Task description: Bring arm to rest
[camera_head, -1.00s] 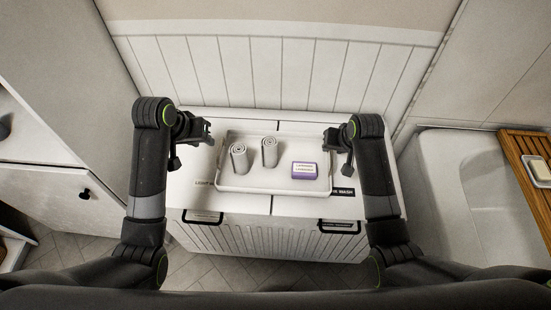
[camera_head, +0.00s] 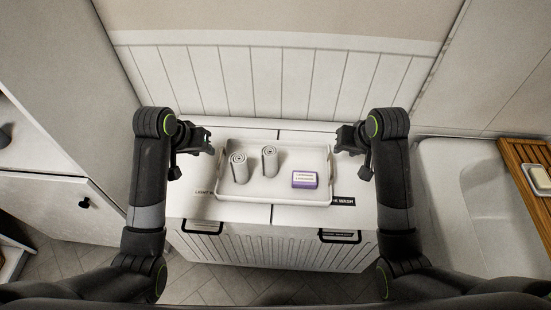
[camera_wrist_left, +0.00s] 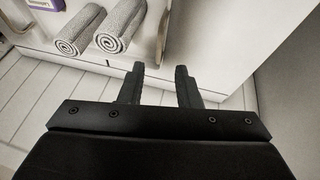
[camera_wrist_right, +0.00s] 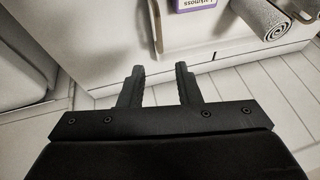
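My left gripper (camera_head: 206,141) is at the left end of the white tray, a little above the cabinet top. In the left wrist view its two fingers (camera_wrist_left: 160,84) stand apart with nothing between them. My right gripper (camera_head: 341,139) is at the tray's right end. In the right wrist view its fingers (camera_wrist_right: 159,84) are also apart and empty. The white tray (camera_head: 250,194) holds two rolled grey towels, one on the left (camera_head: 239,167) and one in the middle (camera_head: 270,161), and a purple and white soap box (camera_head: 304,179) on the right.
The tray stands on a white two-part cabinet (camera_head: 290,214) with black handles, against a panelled wall (camera_head: 270,80). A bathtub (camera_head: 460,190) with a wooden board (camera_head: 524,160) is at the right. A drawer unit (camera_head: 50,190) is at the left.

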